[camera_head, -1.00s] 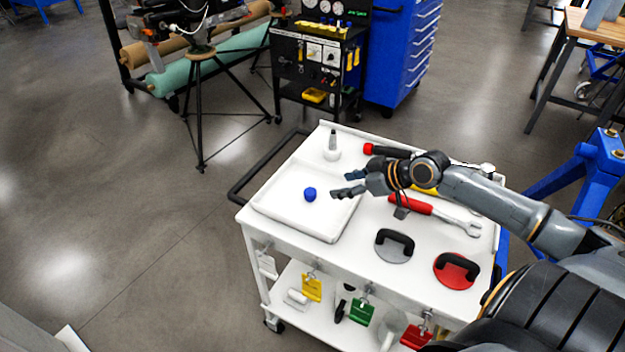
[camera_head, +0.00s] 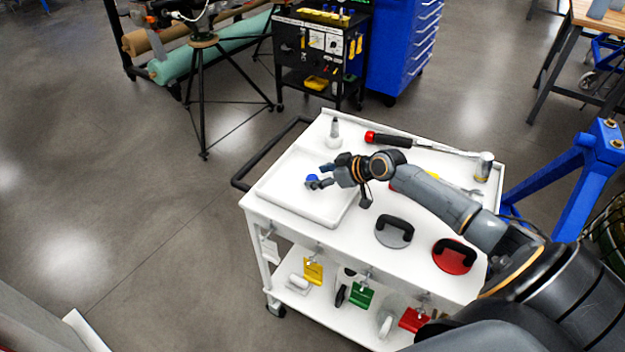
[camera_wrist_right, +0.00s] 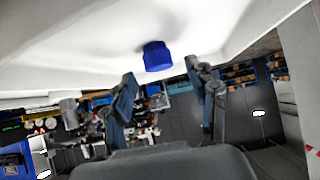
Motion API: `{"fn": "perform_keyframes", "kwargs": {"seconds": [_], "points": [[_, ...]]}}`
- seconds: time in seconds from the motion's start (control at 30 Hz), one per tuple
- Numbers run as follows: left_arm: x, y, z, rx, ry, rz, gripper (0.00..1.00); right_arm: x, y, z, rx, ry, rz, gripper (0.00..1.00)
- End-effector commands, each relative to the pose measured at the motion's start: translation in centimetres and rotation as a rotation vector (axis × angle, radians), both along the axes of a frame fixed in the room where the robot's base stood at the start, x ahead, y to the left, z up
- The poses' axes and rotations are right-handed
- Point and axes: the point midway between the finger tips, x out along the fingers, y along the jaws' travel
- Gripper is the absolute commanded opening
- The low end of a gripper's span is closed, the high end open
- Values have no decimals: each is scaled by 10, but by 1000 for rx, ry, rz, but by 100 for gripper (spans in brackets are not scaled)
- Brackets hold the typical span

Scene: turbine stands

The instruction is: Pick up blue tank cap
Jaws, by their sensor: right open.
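The small blue tank cap (camera_head: 312,180) sits in the white tray (camera_head: 285,204) on top of the white cart. My right gripper (camera_head: 322,176) is at the cap, its two fingers spread open on either side of it in the head view. The fingers partly hide the cap there. In the right wrist view the blue cap (camera_wrist_right: 157,56) lies ahead of the open fingers (camera_wrist_right: 166,88), between their lines, and nothing is between the fingertips. I cannot tell whether a finger touches the cap. My left gripper is in neither view.
A white cone-shaped bottle (camera_head: 334,137) stands behind the tray. A grey suction cup (camera_head: 394,232) and a red one (camera_head: 454,257) are at the front right. A black handle bar (camera_head: 262,157) edges the cart's left side.

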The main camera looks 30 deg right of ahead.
Motion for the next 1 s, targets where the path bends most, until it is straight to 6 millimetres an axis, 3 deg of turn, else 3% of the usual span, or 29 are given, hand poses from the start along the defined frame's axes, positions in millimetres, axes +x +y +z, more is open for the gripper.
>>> {"fn": "perform_keyframes", "kwargs": {"seconds": [0.2, 0.53, 0.73, 1.0], "points": [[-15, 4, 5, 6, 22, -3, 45, 21, 8, -16, 4, -2, -2, 58], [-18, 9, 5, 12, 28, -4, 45, 24, 10, -21, 0, -1, 0, 58], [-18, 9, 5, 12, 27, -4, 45, 24, 10, -21, 1, -1, -1, 17], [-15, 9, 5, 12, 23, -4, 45, 24, 10, -21, 1, -1, -1, 11]]}}
